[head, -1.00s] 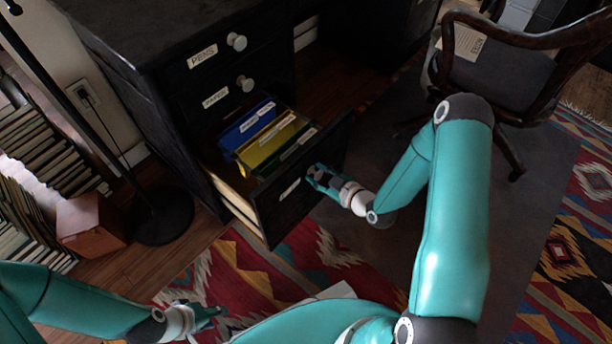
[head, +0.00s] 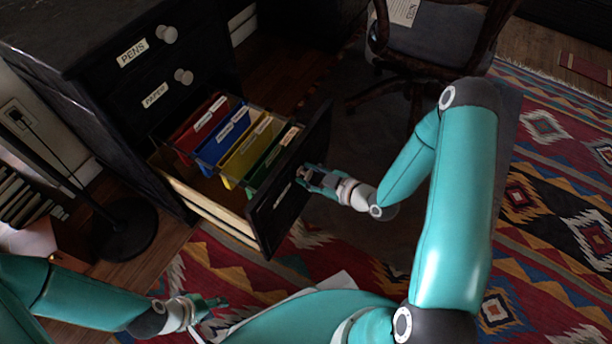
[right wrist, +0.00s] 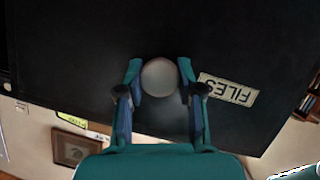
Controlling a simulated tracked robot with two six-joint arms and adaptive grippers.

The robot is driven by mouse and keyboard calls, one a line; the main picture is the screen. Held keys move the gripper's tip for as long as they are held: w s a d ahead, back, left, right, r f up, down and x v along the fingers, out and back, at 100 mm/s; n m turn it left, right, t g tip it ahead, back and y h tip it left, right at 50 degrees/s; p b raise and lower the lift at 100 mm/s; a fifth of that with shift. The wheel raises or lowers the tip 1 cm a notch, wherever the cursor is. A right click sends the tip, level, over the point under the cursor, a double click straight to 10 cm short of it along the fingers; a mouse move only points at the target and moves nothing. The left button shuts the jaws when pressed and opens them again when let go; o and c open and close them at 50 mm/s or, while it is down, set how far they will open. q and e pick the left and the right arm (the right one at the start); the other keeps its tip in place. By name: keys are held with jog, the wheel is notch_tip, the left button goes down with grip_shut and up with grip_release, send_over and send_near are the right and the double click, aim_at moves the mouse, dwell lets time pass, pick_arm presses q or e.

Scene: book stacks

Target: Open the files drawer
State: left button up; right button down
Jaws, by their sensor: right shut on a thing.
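The files drawer (head: 290,195) is the lowest drawer of the black desk (head: 100,100) and stands well open in the head view. Red, blue, yellow and green folders (head: 248,152) hang inside it. In the right wrist view its dark front carries a FILES label (right wrist: 228,90) and a round knob (right wrist: 160,77). My right gripper (head: 308,177) is at the drawer front; in the right wrist view its fingers (right wrist: 160,85) are shut on the knob from both sides. My left gripper (head: 215,303) is low at the left, away from the drawer; its finger gap is too small to judge.
The PENS drawer (head: 138,50) and PAPER drawer (head: 155,95) above are shut. A black lamp base (head: 127,228) stands left of the desk. A wooden chair (head: 430,45) stands behind on the right. A patterned rug (head: 540,200) covers the floor.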

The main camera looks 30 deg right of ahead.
jog(key=shift+s+a+f, duration=0.1)
jog(key=shift+a, duration=0.15)
jog(key=c, duration=0.8)
grip_release()
jog(key=shift+o, duration=0.4)
jog(key=shift+d, duration=0.1)
jog(key=v, duration=1.2)
jog(key=shift+d, duration=0.1)
